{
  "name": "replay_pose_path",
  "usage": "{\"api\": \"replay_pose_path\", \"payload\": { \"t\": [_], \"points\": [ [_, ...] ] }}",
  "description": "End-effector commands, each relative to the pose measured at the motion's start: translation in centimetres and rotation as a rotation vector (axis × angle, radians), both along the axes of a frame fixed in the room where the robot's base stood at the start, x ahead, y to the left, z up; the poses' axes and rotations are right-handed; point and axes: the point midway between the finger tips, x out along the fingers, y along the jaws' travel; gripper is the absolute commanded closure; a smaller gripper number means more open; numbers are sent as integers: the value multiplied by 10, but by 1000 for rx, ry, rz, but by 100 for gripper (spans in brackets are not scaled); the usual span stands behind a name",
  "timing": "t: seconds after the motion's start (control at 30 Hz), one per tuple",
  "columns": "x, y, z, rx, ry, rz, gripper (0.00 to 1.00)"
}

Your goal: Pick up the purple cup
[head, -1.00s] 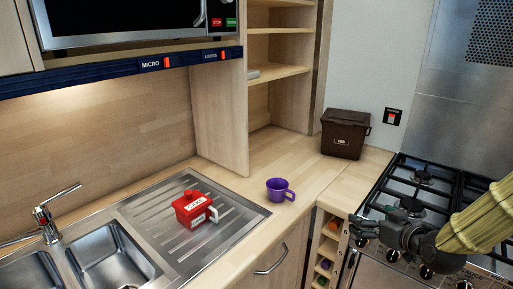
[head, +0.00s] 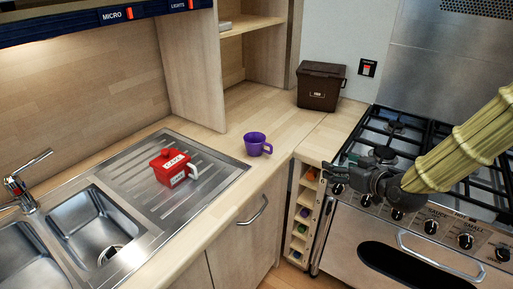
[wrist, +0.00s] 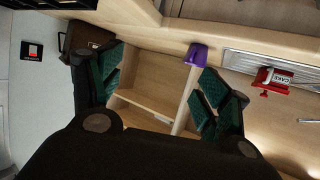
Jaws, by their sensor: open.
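The purple cup (head: 256,144) stands upright on the wooden counter near its front edge, with its handle toward the right in the head view. It also shows in the wrist view (wrist: 197,54), beyond the right-hand finger. My gripper (head: 342,172) is to the right of the cup, in front of the cooker top and apart from the cup. In the wrist view its green-padded fingers (wrist: 158,88) are spread wide with nothing between them.
A red lidded pot (head: 172,168) sits on the steel drainer left of the cup. A dark brown box (head: 320,86) stands at the back of the counter. The gas cooker (head: 440,150) is on the right. A wooden shelf divider (head: 192,70) rises behind the cup. Counter around the cup is clear.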

Motion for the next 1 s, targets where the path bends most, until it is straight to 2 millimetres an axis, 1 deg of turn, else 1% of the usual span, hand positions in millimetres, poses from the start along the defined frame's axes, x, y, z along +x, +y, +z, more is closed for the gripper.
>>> {"api": "replay_pose_path", "payload": {
  "t": [0.03, 0.13, 0.17, 0.2, 0.3, 0.4, 0.47, 0.57, 0.73, 0.9, 1.0],
  "points": [
    [3, 10, -16, 15, 0, 23, 42],
    [13, 37, -37, 51, -14, 91, 60],
    [17, 46, -44, 64, -20, 113, 63],
    [22, 58, -50, 80, -34, 142, 63],
    [34, 84, -63, 118, -70, 208, 63],
    [47, 103, -72, 150, -117, 260, 63],
    [55, 110, -76, 165, -149, 285, 63],
    [68, 116, -78, 186, -204, 314, 63],
    [88, 113, -76, 199, -287, 333, 63],
    [97, 108, -72, 199, -327, 337, 63],
    [100, 109, -70, 198, -333, 339, 63]
  ]
}}
